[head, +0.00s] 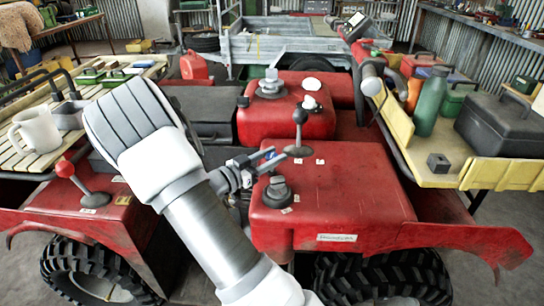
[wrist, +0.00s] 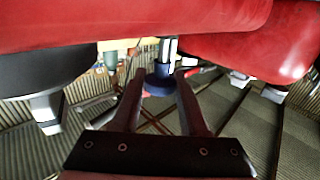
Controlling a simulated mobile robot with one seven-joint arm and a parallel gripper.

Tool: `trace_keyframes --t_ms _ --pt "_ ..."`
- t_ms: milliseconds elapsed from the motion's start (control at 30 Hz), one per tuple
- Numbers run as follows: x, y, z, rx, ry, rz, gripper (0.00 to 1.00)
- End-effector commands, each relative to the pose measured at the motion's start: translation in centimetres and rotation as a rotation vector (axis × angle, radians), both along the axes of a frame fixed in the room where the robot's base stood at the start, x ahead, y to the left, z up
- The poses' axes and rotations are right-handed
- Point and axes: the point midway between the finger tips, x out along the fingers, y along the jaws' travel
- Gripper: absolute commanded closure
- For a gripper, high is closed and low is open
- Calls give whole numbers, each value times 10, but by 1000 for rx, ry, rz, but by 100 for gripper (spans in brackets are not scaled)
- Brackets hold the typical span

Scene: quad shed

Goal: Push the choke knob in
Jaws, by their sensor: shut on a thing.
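The choke knob (wrist: 159,84) is a dark blue round knob on a pale stem, in the wrist view. The stem comes down from the red bodywork at the top of that view. My gripper (wrist: 160,75) has one finger on each side of the knob and is shut on it. In the head view my gripper (head: 270,158) reaches in from the left, low beside the red tank and the red front cover.
A black-knobbed lever (head: 299,118) and a black cap (head: 278,192) stand close to my gripper. The red tank (head: 285,118) is behind it. A red-knobbed lever (head: 66,170) is at left. A yellow rack (head: 430,165) with a green bottle (head: 430,102) and black toolbox (head: 502,122) is at right.

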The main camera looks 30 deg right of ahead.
Motion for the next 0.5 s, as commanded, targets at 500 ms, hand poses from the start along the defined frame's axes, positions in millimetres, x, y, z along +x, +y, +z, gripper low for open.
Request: trace_keyframes --t_ms 500 --pt "0 1 -28 1 2 1 100"
